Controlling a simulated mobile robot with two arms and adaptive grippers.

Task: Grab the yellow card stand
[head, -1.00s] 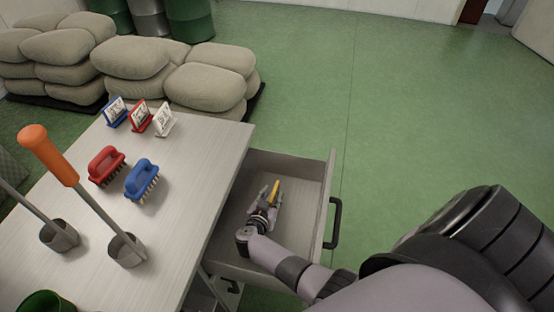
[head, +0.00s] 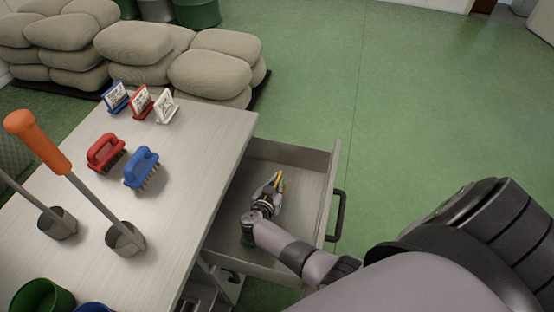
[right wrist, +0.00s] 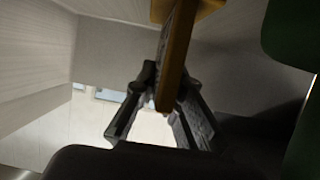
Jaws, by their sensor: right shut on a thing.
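The yellow card stand (head: 281,180) is inside the open drawer, seen small and mostly edge-on. My right gripper (head: 275,184) reaches down into the drawer and is shut on it. In the right wrist view the yellow stand (right wrist: 177,60) runs down from the top edge to between the dark fingers (right wrist: 160,100). Its card face is not readable. I cannot tell whether it touches the drawer floor. My left gripper is not in view.
The drawer (head: 312,205) stands open right of the table (head: 190,215). A green thing (head: 247,240) lies under my right wrist. On the table are blue (head: 115,98), red (head: 140,103) and white (head: 166,106) card stands, red (head: 106,152) and blue (head: 142,168) brushes, and an orange-handled tool (head: 38,142).

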